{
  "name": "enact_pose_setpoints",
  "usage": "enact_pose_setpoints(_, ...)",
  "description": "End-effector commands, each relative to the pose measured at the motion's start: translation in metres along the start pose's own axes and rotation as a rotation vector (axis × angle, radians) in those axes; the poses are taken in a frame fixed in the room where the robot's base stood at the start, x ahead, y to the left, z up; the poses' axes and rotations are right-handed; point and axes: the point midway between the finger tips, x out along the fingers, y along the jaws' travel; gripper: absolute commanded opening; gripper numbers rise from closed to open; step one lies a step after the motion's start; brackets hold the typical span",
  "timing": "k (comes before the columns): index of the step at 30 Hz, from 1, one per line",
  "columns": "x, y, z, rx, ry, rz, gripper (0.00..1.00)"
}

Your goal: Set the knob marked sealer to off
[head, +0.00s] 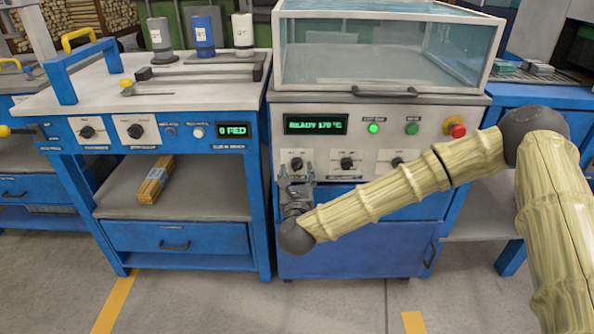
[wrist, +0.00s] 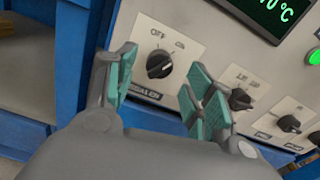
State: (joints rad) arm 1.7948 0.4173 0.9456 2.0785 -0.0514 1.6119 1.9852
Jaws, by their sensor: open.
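The sealer knob (wrist: 159,64) is a round black knob on a pale plate with OFF at upper left and ON at upper right. Its label below is partly hidden by a finger and seems to read sealer. Its grip bar appears to slant toward the ON side, though it is small. The same knob (head: 297,164) is the leftmost of the row on the machine front in the head view. My gripper (wrist: 165,88) is open, its teal-padded fingers to either side of the knob in the picture, with no visible contact. My gripper (head: 296,183) is just below the knob in the head view.
More black knobs (wrist: 240,99) sit to the right on the same panel. Above are a green display (head: 316,124) reading READY 170 °C, a lit green lamp (head: 373,128) and a red stop button (head: 456,127). A blue bench (head: 180,235) stands at left.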

Motion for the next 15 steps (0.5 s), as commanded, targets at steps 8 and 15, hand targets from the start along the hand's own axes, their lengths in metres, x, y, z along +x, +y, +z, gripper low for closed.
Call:
enact_pose_setpoints(8, 0.029, 0.0, -0.001, -0.001, 0.0, 0.0, 0.53)
enact_pose_setpoints(15, 0.035, 0.0, 0.0, -0.001, 0.001, 0.001, 0.53)
